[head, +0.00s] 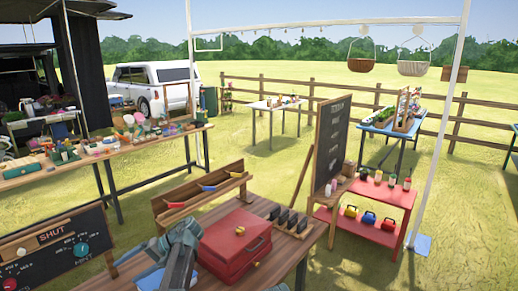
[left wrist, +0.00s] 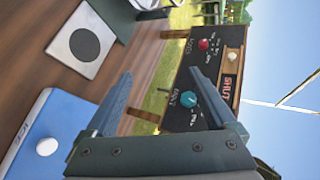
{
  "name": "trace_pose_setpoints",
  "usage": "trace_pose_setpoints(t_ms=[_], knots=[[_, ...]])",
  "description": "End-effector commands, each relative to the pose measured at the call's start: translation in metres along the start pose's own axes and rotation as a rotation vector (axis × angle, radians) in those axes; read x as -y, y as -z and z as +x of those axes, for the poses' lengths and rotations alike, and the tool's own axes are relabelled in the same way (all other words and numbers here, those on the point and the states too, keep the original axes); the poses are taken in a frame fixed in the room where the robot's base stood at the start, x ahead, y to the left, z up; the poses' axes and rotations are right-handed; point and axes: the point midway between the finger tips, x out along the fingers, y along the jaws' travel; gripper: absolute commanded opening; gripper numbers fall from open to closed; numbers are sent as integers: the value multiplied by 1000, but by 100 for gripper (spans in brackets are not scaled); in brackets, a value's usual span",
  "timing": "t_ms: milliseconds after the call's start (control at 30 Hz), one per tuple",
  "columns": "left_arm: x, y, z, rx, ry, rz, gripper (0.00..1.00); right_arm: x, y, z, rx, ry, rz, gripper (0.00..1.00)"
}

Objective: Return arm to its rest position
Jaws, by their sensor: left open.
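My left arm reaches in from the bottom of the head view, with its gripper (head: 165,247) low over the near wooden table (head: 258,208), left of the red box (head: 235,243). In the left wrist view the two fingers of my left gripper (left wrist: 160,73) stand wide apart with nothing between them. Beyond the fingers is a dark board with a SHUT sign (left wrist: 229,83). My right gripper does not show in either view.
The red box and a rack of dark slots (head: 290,221) stand right of my gripper. A wooden rack with coloured scoops (head: 205,187) is behind. The dark SHUT board (head: 58,250) is at left. A blue panel (left wrist: 40,125) and white plate (left wrist: 84,42) show in the wrist view.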

Motion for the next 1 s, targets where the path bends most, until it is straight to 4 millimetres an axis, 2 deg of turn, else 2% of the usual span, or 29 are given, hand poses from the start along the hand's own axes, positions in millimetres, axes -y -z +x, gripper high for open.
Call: trace_pose_setpoints(t_ms=[33,167,300,400,500,600,733,833,1000], knots=[[-20,-15,-5,-24,-43,25,90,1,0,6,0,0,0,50],[-79,-52,-27,-97,-198,112,90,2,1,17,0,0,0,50],[-154,-110,-60,-189,-412,242,90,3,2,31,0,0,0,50],[-200,-155,-84,-246,-562,335,90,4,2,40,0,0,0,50],[-236,-197,-105,-290,-693,419,90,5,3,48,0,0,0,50],[-260,-231,-122,-319,-795,483,90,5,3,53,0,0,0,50],[-277,-260,-136,-339,-880,538,90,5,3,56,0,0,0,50],[-283,-269,-142,-345,-910,557,90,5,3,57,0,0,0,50],[-284,-270,-144,-346,-918,560,90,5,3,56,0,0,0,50]])
